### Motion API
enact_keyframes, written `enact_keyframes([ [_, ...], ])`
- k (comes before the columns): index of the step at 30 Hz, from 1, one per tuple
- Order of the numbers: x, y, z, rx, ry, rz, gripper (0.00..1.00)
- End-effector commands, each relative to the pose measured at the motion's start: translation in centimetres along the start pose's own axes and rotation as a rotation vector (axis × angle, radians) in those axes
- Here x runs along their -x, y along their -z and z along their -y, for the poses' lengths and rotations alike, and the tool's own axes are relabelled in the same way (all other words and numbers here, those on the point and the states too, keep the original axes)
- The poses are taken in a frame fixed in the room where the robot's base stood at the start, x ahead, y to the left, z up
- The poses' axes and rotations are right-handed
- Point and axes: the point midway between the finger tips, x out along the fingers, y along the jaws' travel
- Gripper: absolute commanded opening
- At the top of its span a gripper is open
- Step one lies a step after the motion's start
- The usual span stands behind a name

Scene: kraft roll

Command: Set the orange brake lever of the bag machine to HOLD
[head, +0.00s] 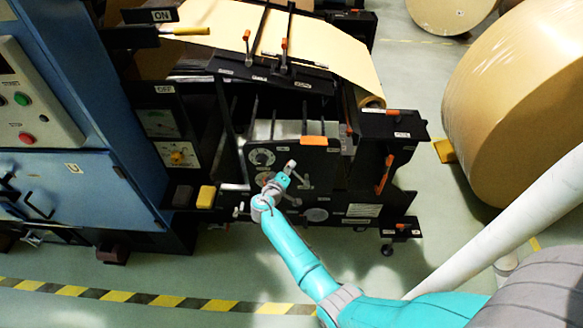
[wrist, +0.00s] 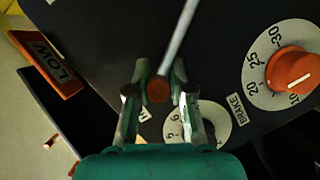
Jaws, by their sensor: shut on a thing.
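In the wrist view a lever with a grey rod (wrist: 178,38) and a dull orange-brown end (wrist: 158,90) reaches down between my fingertips. My gripper (wrist: 158,96) is shut on that end. A BRAKE label (wrist: 237,108) is beside it, between a white dial (wrist: 196,124) and an orange-knobbed dial (wrist: 292,70). In the head view my gripper (head: 283,178) is at the dark front panel of the bag machine (head: 330,170), and hides much of the lever. I cannot read a HOLD mark in either view.
An orange LOW plate (wrist: 47,62) is near the panel edge in the wrist view. In the head view several other orange-handled levers are on the machine. A blue cabinet (head: 75,130) is left, a large kraft roll (head: 525,100) right. Striped floor (head: 150,299) in front is clear.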

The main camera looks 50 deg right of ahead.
Motion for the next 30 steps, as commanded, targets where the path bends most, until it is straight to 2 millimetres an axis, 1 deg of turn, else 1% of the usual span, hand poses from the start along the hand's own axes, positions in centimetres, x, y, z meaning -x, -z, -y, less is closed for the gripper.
enact_keyframes([
  [1, -0.02, -0.31, 0.21, 0.011, -0.001, 0.004, 0.0],
  [14, 0.02, -0.38, 0.4, 0.018, 0.0, 0.004, 0.0],
  [15, 0.03, -0.38, 0.41, 0.018, 0.0, 0.004, 0.31],
  [17, 0.03, -0.34, 0.39, 0.017, 0.0, 0.004, 0.46],
  [26, 0.06, -0.13, 0.26, 0.014, -0.002, 0.002, 0.47],
  [30, 0.88, -0.06, 0.26, 0.013, -0.003, 0.0, 0.47],
])
